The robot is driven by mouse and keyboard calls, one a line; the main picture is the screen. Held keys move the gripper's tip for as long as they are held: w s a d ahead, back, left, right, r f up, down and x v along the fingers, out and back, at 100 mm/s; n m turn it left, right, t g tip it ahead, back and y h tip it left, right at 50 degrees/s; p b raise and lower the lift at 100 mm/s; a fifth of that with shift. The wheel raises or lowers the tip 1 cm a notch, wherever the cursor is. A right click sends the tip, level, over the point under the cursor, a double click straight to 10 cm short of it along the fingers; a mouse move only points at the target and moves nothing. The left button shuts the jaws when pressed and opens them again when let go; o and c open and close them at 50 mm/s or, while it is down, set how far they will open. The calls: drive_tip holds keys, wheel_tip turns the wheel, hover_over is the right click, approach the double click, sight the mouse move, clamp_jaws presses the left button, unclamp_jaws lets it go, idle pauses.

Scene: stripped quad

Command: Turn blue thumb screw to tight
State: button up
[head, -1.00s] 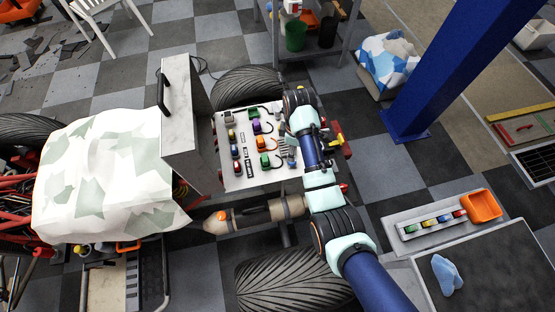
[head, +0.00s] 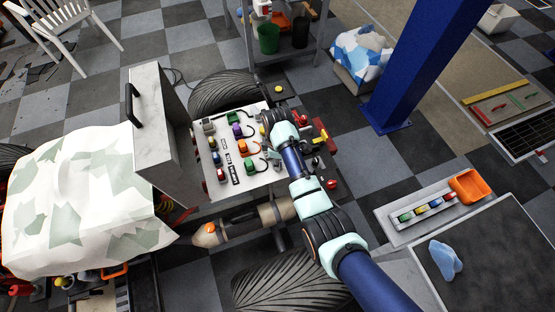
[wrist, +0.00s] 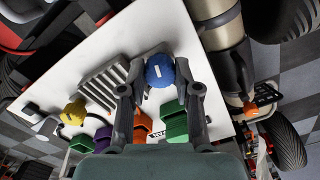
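The blue thumb screw (wrist: 160,70) has a round blue head with a white mark. It stands on the white panel (wrist: 178,22) in the wrist view. My gripper (wrist: 159,72) is open around it, with one dark finger on each side of the head. The fingertips are very close to the head, and I cannot tell whether they touch it. In the head view my arm reaches over the right side of the panel (head: 213,187) and hides most of the gripper and the screw.
A yellow knob (wrist: 75,112), a grey finned block (wrist: 103,83) and green and orange connectors sit near my fingers. A tall grey plate (head: 160,135) stands left of the panel. A tray with coloured parts (head: 395,235) lies at right.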

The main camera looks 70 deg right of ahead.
clamp_jaws()
drive_tip(key=shift+r+m+p, duration=0.15)
drive_tip(key=shift+m+p, duration=0.15)
drive_tip(key=shift+p, duration=0.15)
drive_tip(key=m+p, duration=0.2)
drive_tip(key=shift+r+m+p, duration=0.1)
drive_tip(key=shift+m+p, duration=0.2)
drive_tip(key=shift+m, duration=0.1)
drive_tip(key=m+p, duration=0.3)
drive_tip(key=m, duration=0.3)
drive_tip(key=m+p, duration=0.1)
drive_tip(key=m, duration=0.4)
drive_tip(key=shift+w+a+m+p, duration=0.1)
drive_tip(key=shift+m+p, duration=0.2)
drive_tip(key=shift+m, duration=0.1)
drive_tip(key=m, duration=0.5)
drive_tip(key=shift+f+p, duration=0.2)
drive_tip(key=shift+p, duration=0.15)
drive_tip(key=shift+m, duration=0.3)
